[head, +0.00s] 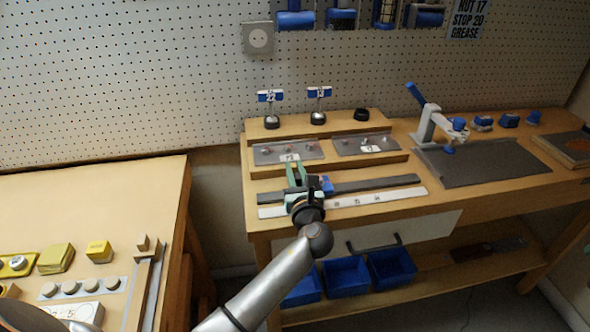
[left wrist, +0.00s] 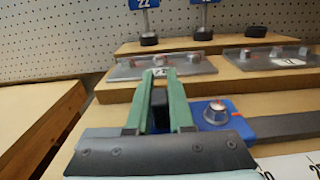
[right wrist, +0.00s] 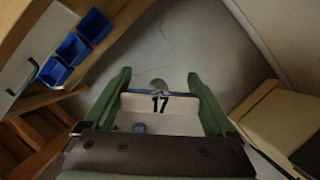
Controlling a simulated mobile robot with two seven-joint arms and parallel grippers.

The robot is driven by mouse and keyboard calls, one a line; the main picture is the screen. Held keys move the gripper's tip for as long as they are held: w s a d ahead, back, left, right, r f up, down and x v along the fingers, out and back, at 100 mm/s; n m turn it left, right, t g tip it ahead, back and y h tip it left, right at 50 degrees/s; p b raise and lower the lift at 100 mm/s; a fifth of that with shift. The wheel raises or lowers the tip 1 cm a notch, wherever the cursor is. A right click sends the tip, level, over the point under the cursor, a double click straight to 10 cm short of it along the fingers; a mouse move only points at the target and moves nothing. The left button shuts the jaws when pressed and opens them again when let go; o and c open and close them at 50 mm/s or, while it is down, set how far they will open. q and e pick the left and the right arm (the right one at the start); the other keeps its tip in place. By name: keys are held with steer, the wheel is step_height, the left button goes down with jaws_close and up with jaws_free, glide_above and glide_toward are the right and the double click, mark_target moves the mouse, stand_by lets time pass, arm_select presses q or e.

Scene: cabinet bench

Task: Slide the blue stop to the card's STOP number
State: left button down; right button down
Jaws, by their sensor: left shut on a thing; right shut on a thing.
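The card (head: 467,20) at the top right of the head view reads "NUT 17", "STOP 20", "GREASE". The blue stop (head: 327,185) sits on a dark rail (head: 375,184) on the right bench. In the left wrist view the blue stop (left wrist: 240,128) carries a metal knob (left wrist: 216,112). My left gripper (head: 296,172) is just left of the blue body, shut on a dark upright piece (left wrist: 159,108) beside it. Whether this piece joins the stop is hidden. My right gripper (right wrist: 160,85) is shut on a white piece marked 17 (right wrist: 159,115) with a blue edge.
A white number strip (head: 385,199) lies in front of the rail, partly hidden by my left gripper. Grey plates (head: 286,152) with small parts and two blue number flags (head: 270,96) stand behind. Blue bins (head: 345,276) are below. A dark mat (head: 485,163) lies right.

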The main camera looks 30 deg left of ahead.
arm_select(q)
steer(key=shift+w, duration=0.1)
stand_by(0.7)
steer(key=shift+w+d, duration=0.2)
steer(key=shift+d, duration=0.15)
arm_select(e)
steer(key=shift+r, duration=0.15)
arm_select(q)
steer(key=w+d, duration=0.2)
steer(key=d, duration=0.1)
steer(key=shift+w+d, duration=0.15)
steer(key=shift+w, duration=0.15)
steer(key=c, duration=0.8)
jaws_free()
